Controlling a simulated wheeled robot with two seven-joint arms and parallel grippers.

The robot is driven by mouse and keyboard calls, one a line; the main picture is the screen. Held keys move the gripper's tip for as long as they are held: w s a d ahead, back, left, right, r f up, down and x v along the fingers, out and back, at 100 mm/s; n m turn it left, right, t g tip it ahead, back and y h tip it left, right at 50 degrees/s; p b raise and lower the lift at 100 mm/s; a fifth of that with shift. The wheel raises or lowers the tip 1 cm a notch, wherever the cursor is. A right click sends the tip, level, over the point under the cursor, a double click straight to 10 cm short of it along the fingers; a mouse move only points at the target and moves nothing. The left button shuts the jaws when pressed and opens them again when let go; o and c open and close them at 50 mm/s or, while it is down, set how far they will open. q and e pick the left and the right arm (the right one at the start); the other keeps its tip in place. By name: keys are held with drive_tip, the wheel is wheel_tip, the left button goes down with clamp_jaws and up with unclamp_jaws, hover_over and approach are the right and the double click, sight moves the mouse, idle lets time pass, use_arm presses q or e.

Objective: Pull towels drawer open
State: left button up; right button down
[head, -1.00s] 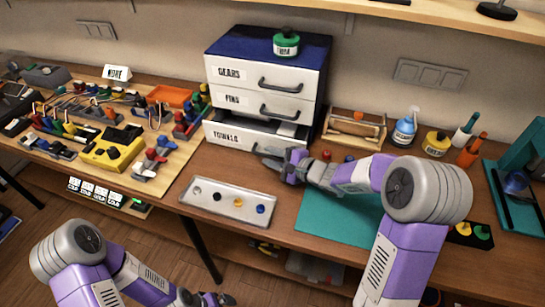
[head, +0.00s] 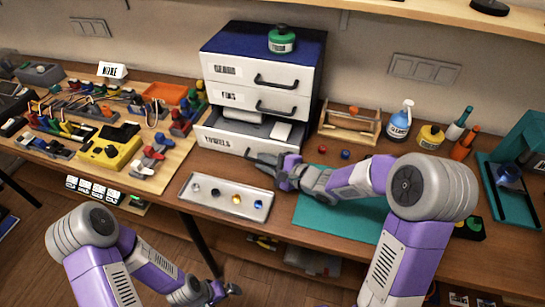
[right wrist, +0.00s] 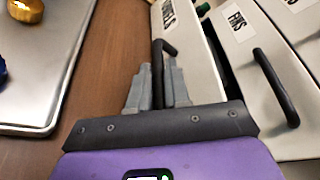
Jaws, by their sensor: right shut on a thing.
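The towels drawer (head: 217,142) is the bottom drawer of a white cabinet with a blue top (head: 245,38). It stands partly open, and grey and white contents show inside. Its front also shows in the right wrist view (right wrist: 184,40).
A green jar (head: 282,39) stands on the cabinet. A wooden caddy (head: 350,125) stands to its right. A teal mat (head: 340,218) lies under my right arm.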

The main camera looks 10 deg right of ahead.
drive_tip(key=c, duration=1.2)
unclamp_jaws()
drive_tip(key=shift+o, duration=0.2)
drive_tip(key=p+v, duration=0.2)
drive_tip(key=v, duration=0.4)
drive_tip(key=shift+s+d+r+p, duration=0.15)
drive_tip(key=shift+d+p, duration=0.1)
drive_tip(key=shift+p, duration=0.1)
drive_tip(key=shift+s+d, duration=0.3)
drive_tip(key=shift+s, duration=0.15)
